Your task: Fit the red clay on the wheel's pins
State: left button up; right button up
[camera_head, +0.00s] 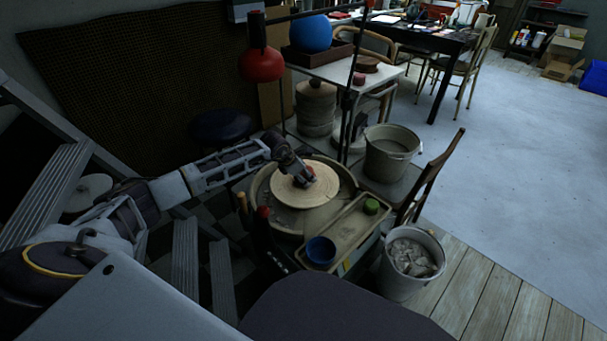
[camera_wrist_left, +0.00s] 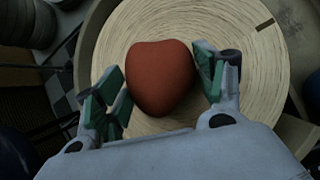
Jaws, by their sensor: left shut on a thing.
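The red clay (camera_wrist_left: 160,78) is a rounded lump, seen from above in the left wrist view between my left gripper's fingers. A small bit of it shows red in the head view (camera_head: 311,171). My left gripper (camera_head: 304,176) is shut on the clay, with green-padded fingers at its left and right sides. The pale round wheel head (camera_head: 290,196) lies below it, its concentric rings clear in the left wrist view (camera_wrist_left: 265,80). The wheel's pins are not visible, and I cannot tell whether the clay touches the wheel. My right gripper is not in view.
On the tray (camera_head: 346,232) at the wheel's near side are a blue cup (camera_head: 321,250) and a green lump (camera_head: 371,206). A bucket (camera_head: 392,153) stands behind right, a filled bucket (camera_head: 411,262) at right, and a chair (camera_head: 432,178) between. A red lamp (camera_head: 261,65) hangs behind.

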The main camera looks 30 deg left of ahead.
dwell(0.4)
pick_arm(q)
jog(key=o, duration=1.9)
jog(key=shift+f, duration=0.1)
jog(key=shift+s+f, duration=0.1)
jog(key=shift+f, duration=0.05)
jog(key=shift+s+a+r, duration=0.15)
jog(key=shift+s+r, duration=0.1)
jog(key=shift+r, duration=0.45)
jog(key=v, duration=1)
jog(key=shift+s+r, duration=0.15)
jog(key=shift+r, duration=0.1)
jog(key=shift+r, duration=0.1)
notch_tip(320, 180, up, 9)
jog(key=p, duration=0.9)
